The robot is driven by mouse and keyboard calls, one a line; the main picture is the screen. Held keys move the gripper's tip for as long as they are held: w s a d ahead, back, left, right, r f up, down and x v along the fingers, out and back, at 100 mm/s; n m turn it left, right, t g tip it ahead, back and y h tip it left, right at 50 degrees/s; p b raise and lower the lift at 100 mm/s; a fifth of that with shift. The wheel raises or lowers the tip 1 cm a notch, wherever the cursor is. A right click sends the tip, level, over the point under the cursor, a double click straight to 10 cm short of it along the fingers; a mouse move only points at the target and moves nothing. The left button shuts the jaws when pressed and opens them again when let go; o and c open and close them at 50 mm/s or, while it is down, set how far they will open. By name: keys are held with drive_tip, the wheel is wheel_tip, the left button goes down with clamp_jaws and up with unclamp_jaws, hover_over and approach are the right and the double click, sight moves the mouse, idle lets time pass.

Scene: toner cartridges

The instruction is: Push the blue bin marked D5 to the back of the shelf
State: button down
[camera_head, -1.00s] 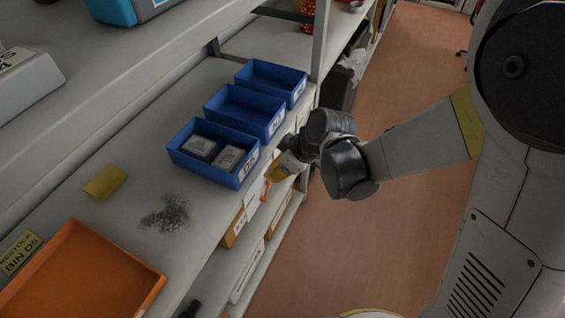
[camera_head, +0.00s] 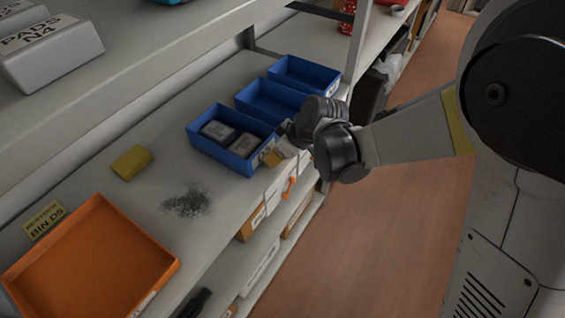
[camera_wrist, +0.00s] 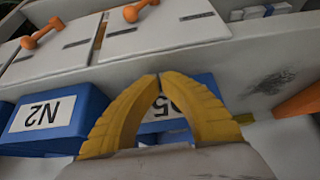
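The blue bin marked D5 (camera_head: 205,139) stands near the shelf's front edge, with two grey boxes (camera_head: 243,145) inside. Its white label faces the front; in the wrist view the label (camera_wrist: 163,109) appears upside down, partly hidden by my fingers. My gripper (camera_head: 277,157) is at the bin's front, by the label. In the wrist view its yellow fingers (camera_wrist: 158,78) meet at the tips with nothing seen between them. I cannot tell whether the fingers touch the bin.
The blue bin N2 (camera_wrist: 58,113) stands beside D5, with another blue bin (camera_head: 303,73) beyond. An orange tray (camera_head: 95,260), a yellow block (camera_head: 131,162) and a dark smudge (camera_head: 187,201) are to the left. Boxes with orange knobs (camera_head: 290,186) sit below. Shelf behind D5 looks clear.

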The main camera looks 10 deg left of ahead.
sight(220, 128)
drive_tip(key=w+a, duration=0.2)
drive_tip(key=a, duration=0.4)
drive_tip(key=w+a, duration=0.3)
drive_tip(key=a, duration=0.3)
drive_tip(key=w+a, duration=0.2)
drive_tip(key=a, duration=0.4)
drive_tip(key=shift+w+p, duration=0.2)
drive_tip(key=shift+p, duration=0.1)
